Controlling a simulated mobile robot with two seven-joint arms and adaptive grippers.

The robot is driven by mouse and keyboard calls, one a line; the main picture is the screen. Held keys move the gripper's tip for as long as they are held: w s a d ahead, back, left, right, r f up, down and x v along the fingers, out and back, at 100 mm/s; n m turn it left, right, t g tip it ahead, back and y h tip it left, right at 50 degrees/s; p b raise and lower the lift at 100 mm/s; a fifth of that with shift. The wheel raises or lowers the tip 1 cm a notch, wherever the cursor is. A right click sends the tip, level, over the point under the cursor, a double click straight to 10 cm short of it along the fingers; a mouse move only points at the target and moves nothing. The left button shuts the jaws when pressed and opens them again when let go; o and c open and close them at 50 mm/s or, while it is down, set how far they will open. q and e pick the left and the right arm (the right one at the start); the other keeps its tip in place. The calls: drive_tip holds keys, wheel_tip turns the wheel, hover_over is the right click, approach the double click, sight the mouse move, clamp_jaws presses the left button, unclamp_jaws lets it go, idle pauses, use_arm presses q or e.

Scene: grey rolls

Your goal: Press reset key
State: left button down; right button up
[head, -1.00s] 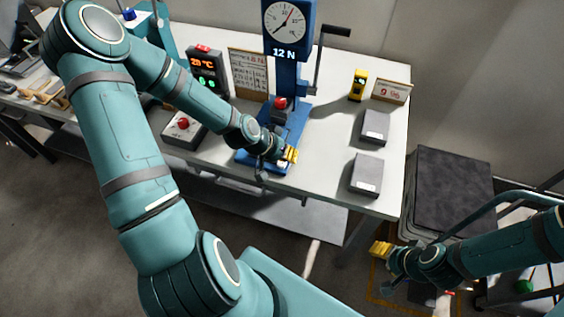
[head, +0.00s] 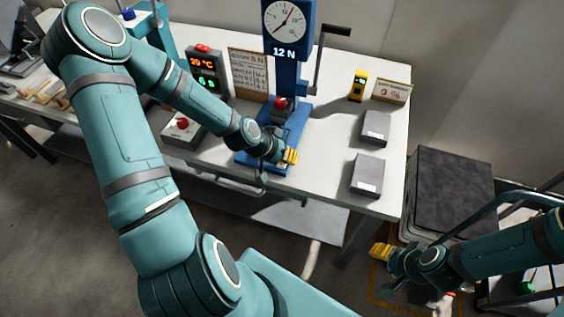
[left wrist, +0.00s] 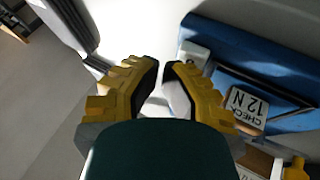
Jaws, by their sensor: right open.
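The blue force tester (head: 288,75) stands on the table with a round dial and a "12 N" display. Its blue base (left wrist: 250,50) fills the upper right of the left wrist view, with a "CHECK 12 N" label (left wrist: 247,105). A small pale block (left wrist: 194,53) sits at that base's edge; I cannot tell whether it is the reset key. My left gripper (head: 290,156) is over the base's front right edge. Its yellow fingers (left wrist: 161,68) show a narrow gap between the tips with nothing held. My right gripper (head: 380,251) is open and empty, beyond the table's right edge.
A grey box with a red button (head: 182,125) and a display panel (head: 207,72) stand left of the tester. Two grey blocks (head: 367,175) (head: 376,127), a yellow device (head: 358,86) and a small sign (head: 391,92) are at the right. Bare tabletop lies between.

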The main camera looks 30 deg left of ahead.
use_arm(q)
drive_tip(key=shift+f, duration=0.25)
drive_tip(key=shift+r, duration=0.1)
idle(0.4)
drive_tip(key=shift+r+p, duration=0.65)
drive_tip(key=shift+r, duration=0.2)
wheel_tip(320, 180, up, 5)
drive_tip(key=p, duration=0.4)
idle(0.8)
